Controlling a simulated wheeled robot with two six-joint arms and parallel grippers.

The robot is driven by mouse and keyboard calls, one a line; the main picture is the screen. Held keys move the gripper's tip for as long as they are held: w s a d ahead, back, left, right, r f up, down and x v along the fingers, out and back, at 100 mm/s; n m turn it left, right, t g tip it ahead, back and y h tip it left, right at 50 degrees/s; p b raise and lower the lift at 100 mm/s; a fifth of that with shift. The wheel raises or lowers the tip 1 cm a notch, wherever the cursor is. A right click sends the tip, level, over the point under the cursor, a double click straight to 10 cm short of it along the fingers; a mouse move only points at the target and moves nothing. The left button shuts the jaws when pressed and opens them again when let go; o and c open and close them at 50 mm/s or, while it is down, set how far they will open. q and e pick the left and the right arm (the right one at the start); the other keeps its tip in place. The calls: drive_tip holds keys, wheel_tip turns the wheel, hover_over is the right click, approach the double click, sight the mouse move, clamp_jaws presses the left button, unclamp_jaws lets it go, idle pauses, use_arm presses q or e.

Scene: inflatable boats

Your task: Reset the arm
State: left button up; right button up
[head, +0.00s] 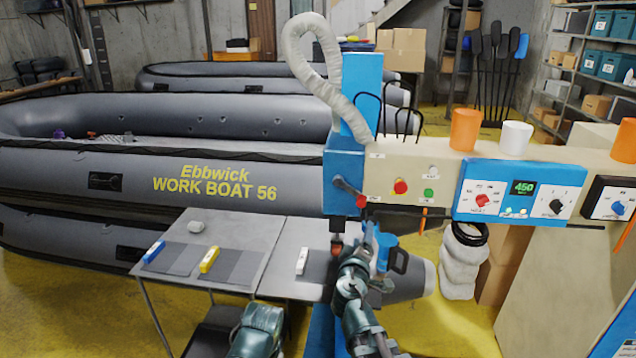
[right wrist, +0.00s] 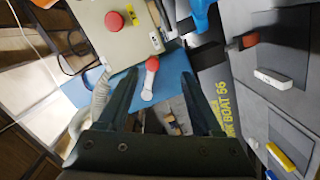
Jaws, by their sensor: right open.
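My right arm reaches up from the bottom of the head view, and my right gripper (head: 370,238) is just below a lever with a red knob (head: 361,201) on the blue end of the control panel (head: 420,182). In the right wrist view my right gripper (right wrist: 158,78) is open. The lever's red knob (right wrist: 152,63) and pale shaft appear between its two fingers, with nothing visibly gripped; I cannot tell whether they touch. A green part of my left arm shows at the bottom of the head view, but its gripper does not.
A grey table (head: 222,275) below holds blue, yellow and white small blocks and a grey lump. A blue jug (head: 388,255) is close beside my right arm. A grey inflatable boat (head: 130,178) lies behind. The panel blocks the right side.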

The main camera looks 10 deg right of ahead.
drive_tip(key=s+a+f+m+g, duration=0.25)
drive_tip(key=s+f+g, duration=0.25)
drive_tip(key=f, duration=0.3)
drive_tip(key=s+a+f+m+g, duration=0.25)
drive_tip(key=s+f+g, duration=0.2)
drive_tip(key=f, duration=0.25)
drive_tip(key=s+a+f+g+y, duration=0.2)
drive_tip(key=s+a+f+g, duration=0.1)
drive_tip(key=s+a, duration=0.2)
drive_tip(key=s+a+f+g+y+b, duration=0.1)
drive_tip(key=s+a+f+g+y, duration=0.2)
drive_tip(key=s, duration=0.7)
drive_tip(key=shift+a+f+n+g, duration=0.3)
drive_tip(key=shift+a+n+g, duration=0.1)
drive_tip(key=shift+a, duration=0.85)
